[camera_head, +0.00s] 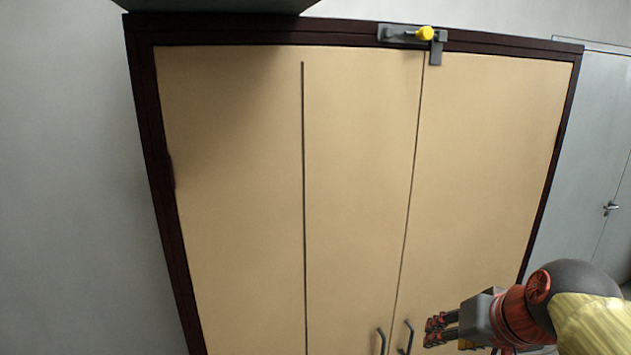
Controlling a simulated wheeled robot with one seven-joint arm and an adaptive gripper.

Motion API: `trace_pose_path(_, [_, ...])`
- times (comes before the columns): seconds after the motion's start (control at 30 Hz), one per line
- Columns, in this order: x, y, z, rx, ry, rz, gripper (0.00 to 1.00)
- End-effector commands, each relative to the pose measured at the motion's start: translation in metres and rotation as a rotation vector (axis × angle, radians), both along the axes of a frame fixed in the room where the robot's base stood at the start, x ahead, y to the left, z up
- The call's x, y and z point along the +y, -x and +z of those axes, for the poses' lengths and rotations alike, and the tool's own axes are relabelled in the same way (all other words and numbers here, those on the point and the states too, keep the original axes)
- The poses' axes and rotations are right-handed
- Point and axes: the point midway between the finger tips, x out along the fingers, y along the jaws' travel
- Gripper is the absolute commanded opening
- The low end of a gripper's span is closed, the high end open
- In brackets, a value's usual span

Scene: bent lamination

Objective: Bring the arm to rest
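My gripper (436,330) is at the lower right, at the end of my arm. It points left toward the two dark door handles of a tan cabinet. The nearer handle (406,338) is just left of the fingertips, and a gap seems to show between them. The fingers are small and seen from the side, so I cannot tell how far apart they are. No held object shows.
The tan cabinet (360,180) has a dark frame and fills the middle. A grey latch (400,36) with a yellow knob (425,33) sits at its top. A grey door (590,140) is at the right. Bare wall is at the left.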

Motion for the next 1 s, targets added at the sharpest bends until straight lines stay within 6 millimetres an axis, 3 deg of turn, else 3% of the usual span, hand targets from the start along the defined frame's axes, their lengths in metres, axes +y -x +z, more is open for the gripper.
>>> trace_pose_path(0.03, [0.005, 0.02, -0.041, 0.036, 0.023, 0.005, 0.39])
trace_pose_path(0.2, [0.011, 0.081, -0.14, 0.135, 0.123, 0.045, 0.39])
trace_pose_path(0.3, [0.015, 0.108, -0.187, 0.159, 0.184, 0.099, 0.39])
trace_pose_path(0.4, [0.023, 0.124, -0.22, 0.155, 0.215, 0.145, 0.39])
trace_pose_path(0.63, [0.04, 0.129, -0.241, 0.107, 0.223, 0.202, 0.39])
trace_pose_path(1.0, [0.043, 0.129, -0.241, 0.104, 0.222, 0.212, 0.39])
